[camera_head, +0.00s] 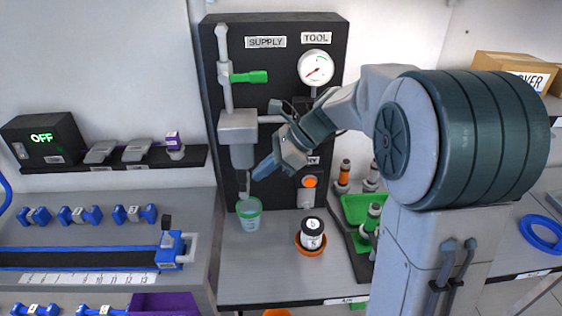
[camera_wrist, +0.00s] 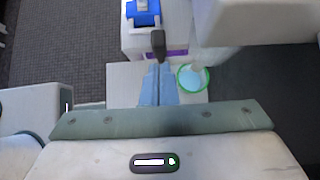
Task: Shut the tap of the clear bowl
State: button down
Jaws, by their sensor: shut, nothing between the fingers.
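The clear bowl (camera_head: 242,156) hangs under a grey block on the black panel in the head view. A thin spout (camera_head: 245,184) runs down from it above a green-rimmed cup (camera_head: 248,214), which also shows in the wrist view (camera_wrist: 192,79) with pale blue inside. My gripper (camera_head: 258,173) is just right of the bowl's lower end, its blue fingers together and pointing down left. In the wrist view the shut fingers (camera_wrist: 158,68) appear just below a small black lever-like piece (camera_wrist: 158,44), perhaps the tap; touching or apart cannot be told. The tap is not clear in the head view.
The black panel (camera_head: 285,75) carries a green handle (camera_head: 250,77) and a gauge (camera_head: 316,68). A green tray (camera_head: 362,210) with bottles is at right, a blue clamp (camera_head: 172,250) on the left bench.

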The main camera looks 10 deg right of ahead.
jog(key=shift+a, duration=0.4)
jog(key=shift+a+r+p, duration=0.25)
jog(key=shift+a+p, duration=0.25)
jog(key=shift+p, duration=0.1)
jog(key=shift+d, duration=0.1)
